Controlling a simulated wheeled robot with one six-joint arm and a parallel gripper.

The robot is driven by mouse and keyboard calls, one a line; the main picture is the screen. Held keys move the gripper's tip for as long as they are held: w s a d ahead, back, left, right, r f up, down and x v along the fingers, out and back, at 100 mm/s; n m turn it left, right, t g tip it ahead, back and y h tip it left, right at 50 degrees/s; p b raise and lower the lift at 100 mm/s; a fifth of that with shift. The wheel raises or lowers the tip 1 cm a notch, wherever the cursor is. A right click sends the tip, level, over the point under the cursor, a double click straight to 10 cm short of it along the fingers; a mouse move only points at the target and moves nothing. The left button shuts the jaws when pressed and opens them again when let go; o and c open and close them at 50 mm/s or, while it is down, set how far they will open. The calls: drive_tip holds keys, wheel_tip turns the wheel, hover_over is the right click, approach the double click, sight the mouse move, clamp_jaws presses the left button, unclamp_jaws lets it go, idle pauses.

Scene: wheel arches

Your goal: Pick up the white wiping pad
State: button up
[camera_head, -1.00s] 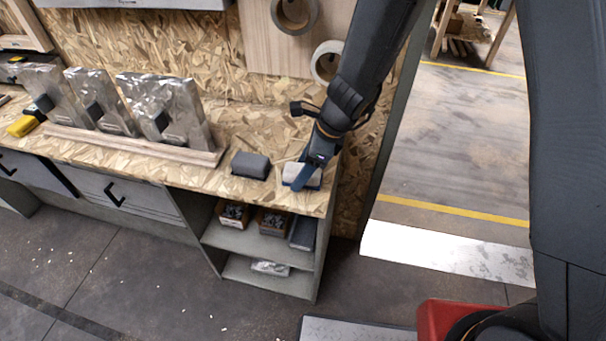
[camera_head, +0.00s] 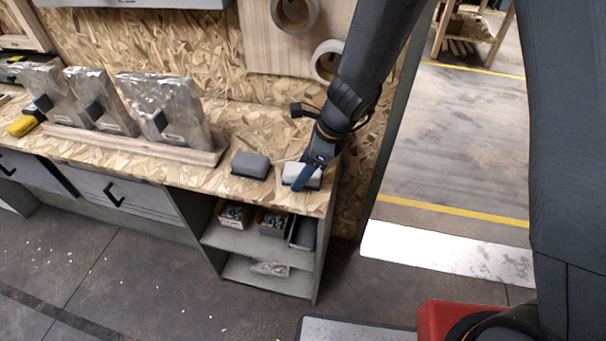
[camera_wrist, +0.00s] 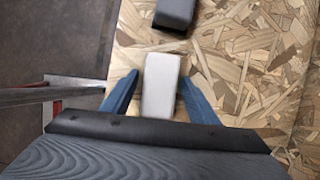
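The white wiping pad (camera_wrist: 160,85) lies on the chipboard bench top and shows between my two blue fingers in the wrist view. In the head view the pad (camera_head: 297,170) is near the bench's right end, partly hidden by a finger. My gripper (camera_wrist: 159,92) is open around the pad, one finger on each side, with a visible gap on both sides. In the head view my gripper (camera_head: 305,178) points down at the pad. Whether the fingertips touch the bench cannot be told.
A grey pad (camera_head: 250,164) lies to the left of the white one; it also shows at the top of the wrist view (camera_wrist: 174,12). Metal wheel-arch panels (camera_head: 165,108) stand in a wooden rack (camera_head: 130,146) farther left. Shelves with small boxes (camera_head: 272,221) are below the bench top.

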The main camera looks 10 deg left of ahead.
drive_tip(key=c, duration=0.8)
drive_tip(key=shift+o, duration=0.2)
wheel_tip(320, 180, up, 10)
drive_tip(key=shift+r+p, duration=0.25)
drive_tip(key=shift+p, duration=0.35)
